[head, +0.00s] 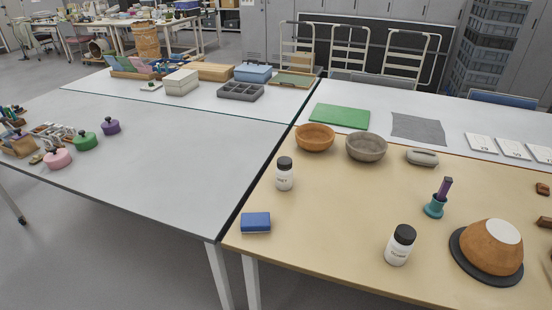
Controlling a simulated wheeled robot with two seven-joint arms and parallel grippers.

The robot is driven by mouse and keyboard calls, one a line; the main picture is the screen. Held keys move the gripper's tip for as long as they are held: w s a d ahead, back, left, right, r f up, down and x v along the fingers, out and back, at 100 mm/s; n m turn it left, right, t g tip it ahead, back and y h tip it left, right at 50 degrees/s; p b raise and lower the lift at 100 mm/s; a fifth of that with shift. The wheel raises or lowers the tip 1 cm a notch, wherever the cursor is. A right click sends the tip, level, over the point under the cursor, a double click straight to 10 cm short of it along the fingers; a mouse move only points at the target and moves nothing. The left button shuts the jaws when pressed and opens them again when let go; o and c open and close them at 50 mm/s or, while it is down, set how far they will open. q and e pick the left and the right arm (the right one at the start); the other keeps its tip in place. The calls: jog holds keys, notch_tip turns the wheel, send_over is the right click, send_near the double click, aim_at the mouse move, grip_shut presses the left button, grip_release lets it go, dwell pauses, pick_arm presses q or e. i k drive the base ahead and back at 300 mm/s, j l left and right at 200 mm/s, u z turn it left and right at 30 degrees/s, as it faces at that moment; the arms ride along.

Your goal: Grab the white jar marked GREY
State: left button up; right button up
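Two white jars with black lids stand upright on the tan table (330,235) in the head view. One white jar (285,179) is at the table's left side, behind a blue block. The other white jar (398,250) is nearer the front edge, left of an upturned bowl. Each has small dark lettering on its front, too small to read surely, so I cannot tell which is marked GREY. Neither of my grippers is in view.
Near the jars are a blue block (256,222), an orange bowl (315,138), a grey bowl (366,147), a teal holder (434,208) with a purple tool, and an upturned brown bowl (490,250) on a dark disc. The tan table's middle is clear.

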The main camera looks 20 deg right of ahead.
aim_at(284, 178)
jog(key=i+j, duration=0.65)
jog(key=i, duration=0.15)
